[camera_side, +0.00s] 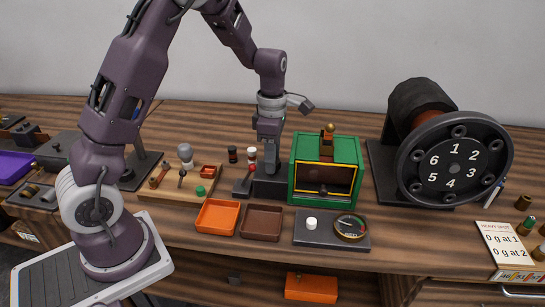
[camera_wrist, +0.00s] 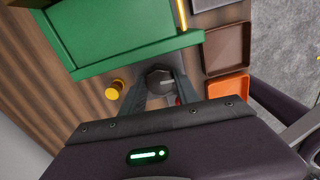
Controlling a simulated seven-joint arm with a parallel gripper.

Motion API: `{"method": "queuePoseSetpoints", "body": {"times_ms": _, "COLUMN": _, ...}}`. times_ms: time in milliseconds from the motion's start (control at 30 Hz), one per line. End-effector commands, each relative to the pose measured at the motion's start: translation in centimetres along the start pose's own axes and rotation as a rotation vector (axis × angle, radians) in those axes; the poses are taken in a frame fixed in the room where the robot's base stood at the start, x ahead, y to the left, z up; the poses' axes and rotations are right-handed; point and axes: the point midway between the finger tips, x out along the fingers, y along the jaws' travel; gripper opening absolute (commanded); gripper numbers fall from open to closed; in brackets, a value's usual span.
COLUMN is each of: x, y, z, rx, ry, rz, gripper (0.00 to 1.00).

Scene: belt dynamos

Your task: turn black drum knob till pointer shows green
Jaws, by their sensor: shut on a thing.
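My gripper (camera_side: 270,158) points down just left of the green box and is shut on a dark faceted knob. In the wrist view the knob (camera_wrist: 159,76) sits between the two fingers of my gripper (camera_wrist: 159,88), with a small light mark on its top. In the side view the fingers hide most of the knob above its dark base (camera_side: 270,187). A round gauge (camera_side: 350,226) with a brass rim, a dark face and a green patch lies on a grey panel at the front. Its pointer is too small to read surely.
The green box (camera_side: 328,147) stands close on the right of my gripper. Orange (camera_side: 217,216) and brown (camera_side: 262,222) trays lie in front. A white button (camera_side: 311,224) is on the grey panel. A large numbered black wheel (camera_side: 455,160) stands at right.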

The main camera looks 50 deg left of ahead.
Motion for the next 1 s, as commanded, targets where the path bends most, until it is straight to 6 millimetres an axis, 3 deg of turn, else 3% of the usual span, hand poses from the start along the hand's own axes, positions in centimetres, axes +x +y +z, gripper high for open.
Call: {"method": "queuePoseSetpoints", "body": {"times_ms": 1000, "x": -0.08, "y": 0.04, "z": 0.0, "rx": 0.91, "ry": 0.0, "rz": 0.002, "gripper": 0.0}}
